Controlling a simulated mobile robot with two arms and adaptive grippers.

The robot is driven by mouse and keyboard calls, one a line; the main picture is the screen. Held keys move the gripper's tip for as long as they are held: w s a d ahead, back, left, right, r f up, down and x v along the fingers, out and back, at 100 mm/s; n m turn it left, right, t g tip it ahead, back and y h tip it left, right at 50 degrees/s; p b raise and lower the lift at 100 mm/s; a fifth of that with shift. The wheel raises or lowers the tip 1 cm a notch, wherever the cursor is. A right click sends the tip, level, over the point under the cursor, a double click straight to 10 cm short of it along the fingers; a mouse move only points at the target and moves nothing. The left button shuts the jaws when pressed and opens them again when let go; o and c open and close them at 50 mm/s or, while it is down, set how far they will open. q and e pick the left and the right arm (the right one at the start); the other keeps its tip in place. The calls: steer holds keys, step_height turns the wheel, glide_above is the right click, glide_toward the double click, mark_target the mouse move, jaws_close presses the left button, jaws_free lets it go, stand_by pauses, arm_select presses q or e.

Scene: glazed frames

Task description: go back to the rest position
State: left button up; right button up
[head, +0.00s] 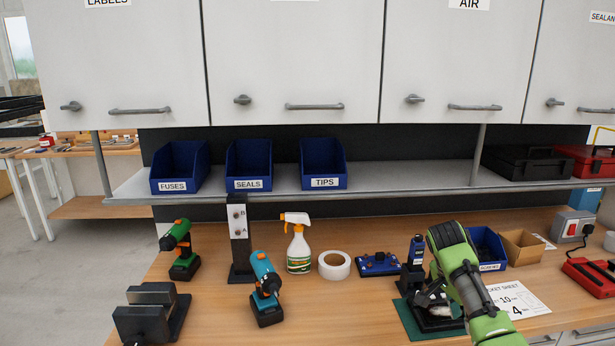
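My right arm, green with a dark grey joint, comes in at the lower right of the head view and covers part of the bench. My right gripper (432,300) is low behind the forearm, over a dark green mat (408,322) and just right of a blue and black upright device (414,262). The arm hides most of the gripper, so its fingers and anything between them cannot be made out. My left gripper is not in view.
The bench (340,315) holds a green drill (181,250), a teal drill (265,285), a black vise (148,315), a spray bottle (298,245), white tape (334,265) and a cardboard box (521,246). Blue bins stand on the shelf (400,178) under closed cabinets. The bench's front middle is clear.

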steer(key=s+a+f+n+t+y, duration=0.1)
steer(key=s+a+f+n, duration=0.4)
steer(key=s+f, duration=0.4)
steer(key=s+a+f+n+t+y, duration=0.1)
steer(key=s+a+f+n, duration=0.3)
steer(key=s+a+f, duration=0.3)
steer(key=s+a+r+n+y, duration=0.15)
steer(key=s+n, duration=0.25)
steer(key=s, duration=0.8)
steer(key=s+a+r+n+y, duration=0.1)
steer(key=s+a+n, duration=0.25)
steer(key=s, duration=0.85)
step_height(320, 180, down, 26)
steer(key=s+b, duration=0.1)
steer(key=b, duration=0.1)
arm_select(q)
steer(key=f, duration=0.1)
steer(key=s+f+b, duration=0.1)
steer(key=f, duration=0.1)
arm_select(e)
steer(key=s+d+f+g, duration=0.1)
steer(key=s+d+f, duration=0.2)
steer(key=s+f, duration=1.4)
step_height(320, 180, down, 2)
steer(key=shift+s+f+g, duration=0.2)
steer(key=shift+s+g, duration=0.2)
steer(key=shift+n, duration=0.25)
